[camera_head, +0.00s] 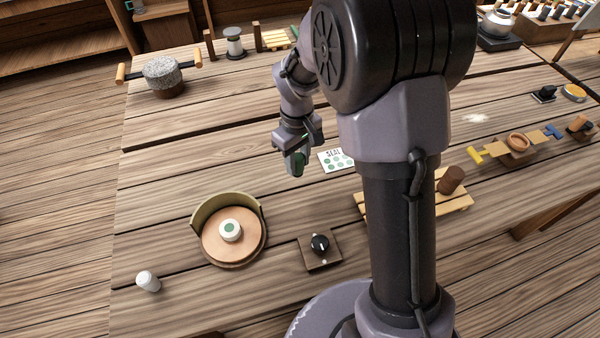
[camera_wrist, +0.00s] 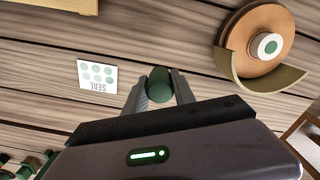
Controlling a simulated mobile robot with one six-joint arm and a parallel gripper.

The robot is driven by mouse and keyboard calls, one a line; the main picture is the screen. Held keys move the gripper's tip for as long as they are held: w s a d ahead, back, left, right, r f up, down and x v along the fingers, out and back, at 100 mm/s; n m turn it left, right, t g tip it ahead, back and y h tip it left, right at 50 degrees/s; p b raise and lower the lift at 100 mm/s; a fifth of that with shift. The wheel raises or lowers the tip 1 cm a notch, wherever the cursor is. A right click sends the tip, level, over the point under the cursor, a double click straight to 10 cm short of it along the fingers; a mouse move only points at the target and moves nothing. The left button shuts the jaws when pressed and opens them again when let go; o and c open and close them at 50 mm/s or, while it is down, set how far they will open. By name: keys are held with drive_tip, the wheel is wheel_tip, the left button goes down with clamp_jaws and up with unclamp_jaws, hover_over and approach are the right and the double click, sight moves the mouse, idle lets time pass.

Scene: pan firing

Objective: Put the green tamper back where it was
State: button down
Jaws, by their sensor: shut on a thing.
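The green tamper (camera_wrist: 159,84) is between the fingers of my gripper (camera_wrist: 158,92), which is shut on it. In the head view the tamper (camera_head: 297,164) hangs from my gripper (camera_head: 294,152) over the table's middle. It appears held above the wood, beside a white card (camera_head: 329,161) marked SEAL with green dots. The card also shows left of the gripper in the wrist view (camera_wrist: 97,76). Several small coloured pieces, some green (camera_wrist: 29,166), show at the lower left of the wrist view, cut by the frame edge.
A round clay disc (camera_head: 212,246) with a curved olive guard carries a white, green-centred puck (camera_head: 230,231). A black knob (camera_head: 320,244) and a white cup (camera_head: 148,281) stand nearby. A stone mill (camera_head: 163,73) stands at the back left. My arm hides part of the table.

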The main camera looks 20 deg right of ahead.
drive_tip(key=w+f+n+b, duration=0.1)
drive_tip(key=f, duration=0.2)
drive_tip(key=w+f+n+b, duration=0.1)
drive_tip(key=f+b, duration=0.1)
drive_tip(key=f, duration=0.1)
drive_tip(key=w+f+n+b, duration=0.1)
drive_tip(key=f+n, duration=0.1)
drive_tip(key=f, duration=0.1)
drive_tip(key=shift+w+a+b, duration=0.1)
drive_tip(key=shift+w+b, duration=0.15)
drive_tip(key=shift+b, duration=0.05)
drive_tip(key=shift+r, duration=0.15)
drive_tip(key=c, duration=1.5)
unclamp_jaws()
drive_tip(key=o, duration=0.5)
drive_tip(key=shift+c, duration=0.2)
